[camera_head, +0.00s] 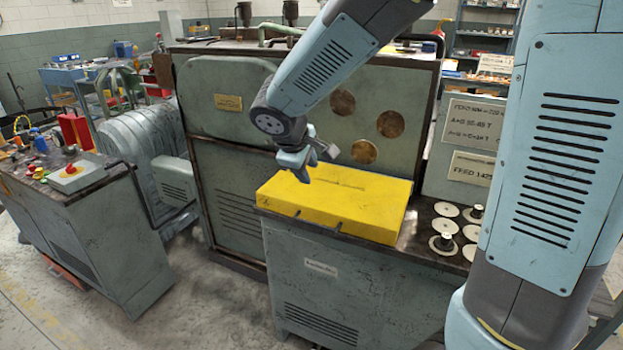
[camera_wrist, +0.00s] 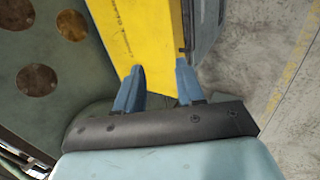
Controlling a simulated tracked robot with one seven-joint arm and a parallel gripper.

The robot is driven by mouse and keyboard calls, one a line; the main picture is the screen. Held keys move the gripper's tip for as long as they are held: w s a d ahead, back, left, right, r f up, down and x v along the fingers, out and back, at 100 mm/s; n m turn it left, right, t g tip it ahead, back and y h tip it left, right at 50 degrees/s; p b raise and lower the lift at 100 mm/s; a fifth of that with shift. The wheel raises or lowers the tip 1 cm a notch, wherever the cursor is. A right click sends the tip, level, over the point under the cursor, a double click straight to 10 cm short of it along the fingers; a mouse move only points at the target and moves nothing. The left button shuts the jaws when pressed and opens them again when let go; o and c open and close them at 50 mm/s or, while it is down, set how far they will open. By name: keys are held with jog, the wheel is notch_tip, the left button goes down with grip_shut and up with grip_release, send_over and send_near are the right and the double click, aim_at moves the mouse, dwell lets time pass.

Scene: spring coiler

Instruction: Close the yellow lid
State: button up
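The yellow lid (camera_head: 345,201) lies flat on top of a grey-green cabinet in the head view, looking shut over whatever is under it. It also shows in the wrist view (camera_wrist: 150,40) as a long yellow slab. My gripper (camera_head: 303,177) hangs above the left end of the lid in the head view. In the wrist view my gripper's two blue fingers (camera_wrist: 158,80) are spread apart over the lid's near end, with nothing held between them. Whether the fingertips touch the lid I cannot tell. The lid's far end is cut off in the wrist view.
The cabinet (camera_head: 330,290) stands against a tall grey-green machine (camera_head: 235,165) with round copper-coloured discs. White discs and spools (camera_head: 446,225) sit on the dark top right of the lid. A control console (camera_head: 75,200) stands at left. Open floor lies between.

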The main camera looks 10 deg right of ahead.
jog(key=v, duration=0.6)
jog(key=shift+r, duration=0.15)
jog(key=shift+s, duration=0.1)
